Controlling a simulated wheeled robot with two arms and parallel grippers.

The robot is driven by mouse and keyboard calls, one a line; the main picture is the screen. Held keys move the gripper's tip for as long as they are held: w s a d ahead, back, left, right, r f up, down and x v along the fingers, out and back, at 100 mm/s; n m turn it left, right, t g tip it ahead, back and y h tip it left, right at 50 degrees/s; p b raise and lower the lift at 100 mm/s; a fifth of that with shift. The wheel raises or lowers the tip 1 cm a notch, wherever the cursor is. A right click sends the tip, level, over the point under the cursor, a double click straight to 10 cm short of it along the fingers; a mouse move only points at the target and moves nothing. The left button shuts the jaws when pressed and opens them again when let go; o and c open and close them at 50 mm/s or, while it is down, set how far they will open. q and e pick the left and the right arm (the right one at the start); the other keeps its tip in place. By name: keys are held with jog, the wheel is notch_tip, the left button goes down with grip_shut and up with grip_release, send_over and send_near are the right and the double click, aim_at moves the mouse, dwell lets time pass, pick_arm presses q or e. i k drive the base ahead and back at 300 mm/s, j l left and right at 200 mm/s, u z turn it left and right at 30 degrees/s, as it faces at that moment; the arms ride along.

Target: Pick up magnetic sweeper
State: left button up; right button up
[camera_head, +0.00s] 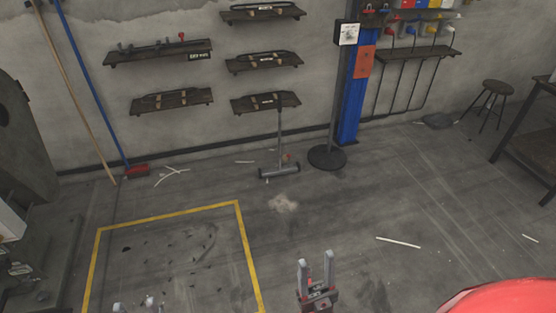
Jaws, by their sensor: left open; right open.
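The magnetic sweeper (279,171) appears to be the tool with a thin upright pole and a wide grey bar at its base. It stands on the floor near the back wall, with its pole top in front of a low shelf. My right gripper (315,264) is open and empty at the bottom centre, well in front of the sweeper and slightly right of it. My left gripper (134,304) shows only its fingertips at the bottom edge, open, over the yellow-marked floor area. Nothing touches the sweeper.
A blue post (350,113) and a round-based stand (326,158) are right of the sweeper. A red-headed broom (137,171) leans left. Dark bits lie inside the yellow floor line (165,216). A pale debris pile (284,203) lies before the sweeper. A stool (497,88) stands right.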

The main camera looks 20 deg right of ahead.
aim_at(280, 169)
jog(key=i+l+u, duration=0.1)
jog(key=i+l, duration=0.2)
jog(key=i, duration=0.4)
jog(key=i+l+u, duration=0.15)
jog(key=i+l, duration=0.25)
jog(key=i, duration=0.25)
jog(key=i+l+u, duration=0.1)
jog(key=i+l, duration=0.35)
jog(key=i, duration=0.25)
jog(key=i+l+u, duration=0.1)
jog(key=i+l, duration=0.4)
jog(key=i, duration=0.15)
